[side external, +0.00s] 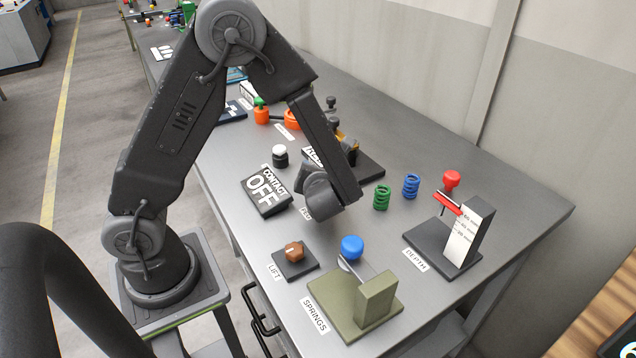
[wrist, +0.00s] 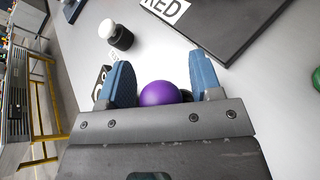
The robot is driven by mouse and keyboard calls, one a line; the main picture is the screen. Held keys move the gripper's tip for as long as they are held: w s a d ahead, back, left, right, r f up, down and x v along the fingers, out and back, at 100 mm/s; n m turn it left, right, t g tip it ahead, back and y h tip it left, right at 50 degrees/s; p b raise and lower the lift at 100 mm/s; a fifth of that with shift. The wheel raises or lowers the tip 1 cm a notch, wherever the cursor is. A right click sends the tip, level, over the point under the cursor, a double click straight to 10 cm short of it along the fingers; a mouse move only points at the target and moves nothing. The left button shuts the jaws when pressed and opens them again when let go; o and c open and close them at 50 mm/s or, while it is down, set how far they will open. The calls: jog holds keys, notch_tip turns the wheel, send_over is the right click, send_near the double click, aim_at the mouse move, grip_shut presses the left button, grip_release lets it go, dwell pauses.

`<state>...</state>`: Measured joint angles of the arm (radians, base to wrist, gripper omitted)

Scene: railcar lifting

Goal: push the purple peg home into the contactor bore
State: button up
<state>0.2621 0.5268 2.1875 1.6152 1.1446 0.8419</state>
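The purple peg (wrist: 160,93) shows in the wrist view as a round purple head, its lower part cut off by my gripper's body. My gripper (wrist: 160,72) has its two blue fingers apart, one on each side of the purple head, with narrow gaps showing. The contactor bore is hidden, so I cannot tell how deep the peg sits. In the side view my wrist hides the fingers and the peg. The CONTACT OFF sign (side external: 266,191) lies just left of my wrist.
A white-topped black knob (side external: 280,156) stands behind the sign. A dark plate (wrist: 228,22) lies near the fingers. Green (side external: 381,198) and blue (side external: 411,186) springs, the DEPTH gauge (side external: 466,238), the LIFT knob (side external: 294,252) and the SPRINGS stand (side external: 374,300) surround clear bench.

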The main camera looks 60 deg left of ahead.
jog(key=c, duration=0.9)
jog(key=shift+r, duration=0.15)
jog(key=s+a+r, duration=0.7)
jog(key=a+r, duration=0.2)
jog(key=r, duration=0.2)
jog(key=w+a+r, duration=0.1)
jog(key=w, duration=2.3)
jog(key=shift+a, duration=0.25)
